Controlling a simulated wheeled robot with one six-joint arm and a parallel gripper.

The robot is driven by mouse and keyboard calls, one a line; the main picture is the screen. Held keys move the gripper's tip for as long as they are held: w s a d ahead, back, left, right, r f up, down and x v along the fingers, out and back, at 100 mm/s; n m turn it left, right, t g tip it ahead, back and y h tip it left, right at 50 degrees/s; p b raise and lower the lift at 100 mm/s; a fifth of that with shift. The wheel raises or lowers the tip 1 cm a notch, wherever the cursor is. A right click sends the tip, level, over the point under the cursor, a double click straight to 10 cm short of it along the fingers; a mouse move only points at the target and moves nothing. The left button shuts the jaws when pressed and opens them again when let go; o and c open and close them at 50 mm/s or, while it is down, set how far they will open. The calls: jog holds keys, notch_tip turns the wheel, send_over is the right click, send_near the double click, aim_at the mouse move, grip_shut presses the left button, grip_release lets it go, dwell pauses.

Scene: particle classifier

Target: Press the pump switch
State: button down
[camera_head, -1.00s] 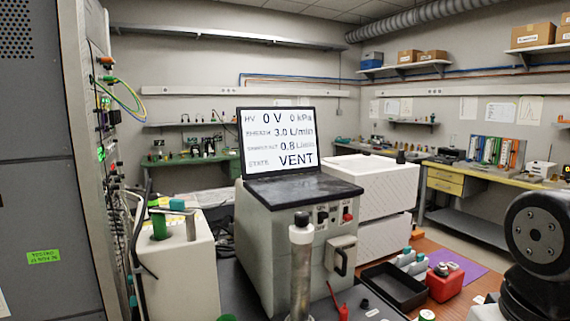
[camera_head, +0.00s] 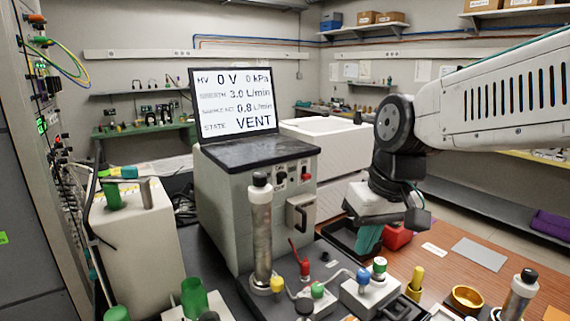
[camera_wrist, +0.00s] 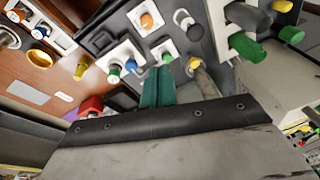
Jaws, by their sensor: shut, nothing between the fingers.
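The grey classifier cabinet (camera_head: 225,205) stands on the bench with a lit screen (camera_head: 235,103) on top reading 0 V, 0 kPa and VENT. Its front panel has small dark switches (camera_head: 281,177), a red knob (camera_head: 306,177) and a handle (camera_head: 301,214). I cannot read which control is the pump switch. My gripper (camera_head: 368,240) has teal fingers, pointing down, shut and empty, right of the cabinet front and apart from it. In the wrist view the shut fingers (camera_wrist: 158,84) point toward white valve blocks with coloured knobs.
A metal cylinder with a black cap (camera_head: 261,235) stands before the cabinet. Coloured valve knobs (camera_head: 379,266) crowd the bench front. A red block (camera_head: 397,237) and black tray (camera_head: 342,236) lie near my gripper. A brass dish (camera_head: 466,298) is at the right. A white box (camera_head: 325,140) stands behind.

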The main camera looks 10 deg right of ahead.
aim_at(284, 179)
jog(key=w+a+r+n+t, duration=0.1)
jog(key=w+r+t, duration=0.1)
jog(key=w, duration=0.5)
jog(key=w+a+r+n+t+y, duration=0.1)
jog(key=w+a+r+t, duration=0.1)
jog(key=w+r, duration=0.3)
jog(key=w+a+r+n+t+y, duration=0.1)
jog(key=w+a+r+t, duration=0.1)
jog(key=w, duration=0.8)
jog(key=shift+a+r, duration=0.2)
jog(key=shift+r, duration=0.65)
jog(key=shift+w, duration=0.1)
jog(key=x, duration=1)
jog(key=shift+f, duration=1.4)
